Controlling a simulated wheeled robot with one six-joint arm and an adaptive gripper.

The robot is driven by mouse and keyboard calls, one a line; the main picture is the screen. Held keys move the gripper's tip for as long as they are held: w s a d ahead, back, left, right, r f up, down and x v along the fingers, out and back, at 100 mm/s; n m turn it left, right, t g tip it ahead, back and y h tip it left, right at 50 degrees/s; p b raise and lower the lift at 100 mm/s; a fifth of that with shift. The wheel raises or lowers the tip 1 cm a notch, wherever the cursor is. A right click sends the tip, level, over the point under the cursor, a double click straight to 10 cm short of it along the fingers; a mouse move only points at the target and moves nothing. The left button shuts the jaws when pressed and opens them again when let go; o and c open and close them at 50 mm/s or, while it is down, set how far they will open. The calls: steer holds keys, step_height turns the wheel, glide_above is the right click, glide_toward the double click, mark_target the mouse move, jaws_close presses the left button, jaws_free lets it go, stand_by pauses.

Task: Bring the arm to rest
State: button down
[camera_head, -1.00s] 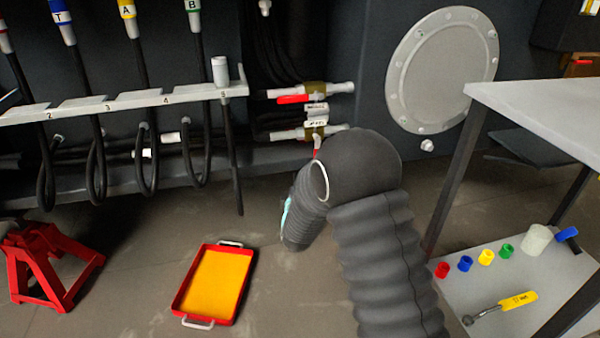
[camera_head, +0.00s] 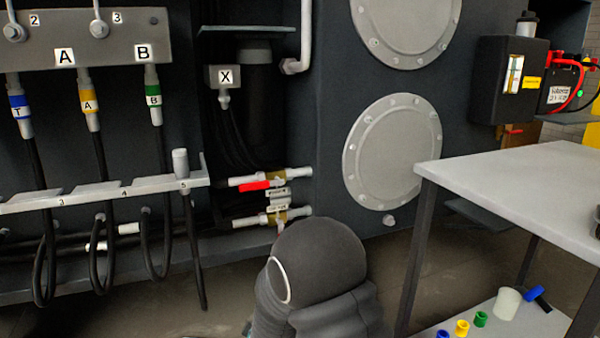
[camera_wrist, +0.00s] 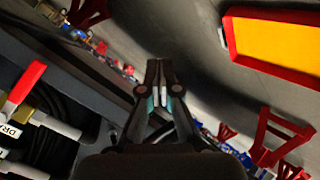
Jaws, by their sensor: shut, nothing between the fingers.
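My gripper (camera_wrist: 159,97) shows in the wrist view, its two fingers together with nothing between them. It hangs over the floor, apart from the things around it. In the head view my dark ribbed arm rises at the bottom middle and bends over; the gripper itself is out of sight there.
Two valves, one with a red handle (camera_head: 254,186), sit on the chassis behind my arm. A grey table (camera_head: 520,180) stands at the right with coloured caps on its lower shelf. A red tray with yellow inside (camera_wrist: 285,45) and red stands (camera_wrist: 275,140) are on the floor.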

steer(key=s+d+r+m+g+h+p, duration=0.1)
steer(key=s+d+r+m+g+p, duration=0.1)
steer(key=s+d+r+m+g, duration=0.35)
steer(key=s+d+r+m+g+p, duration=0.1)
steer(key=s+d+r+m+g, duration=0.1)
steer(key=s+d+r, duration=0.65)
steer(key=s+d+r+m+t+h+p, duration=0.1)
steer(key=s+d+r+m+p, duration=0.2)
steer(key=s+d+r, duration=0.4)
steer(key=s+d+r+m+t+h+p, duration=0.1)
steer(key=s+d+r+m+p, duration=0.2)
steer(key=s+d+r, duration=0.4)
steer(key=v, duration=0.9)
steer(key=shift+s+a+t, duration=0.1)
steer(key=shift+a+t, duration=0.05)
steer(key=shift+t, duration=0.1)
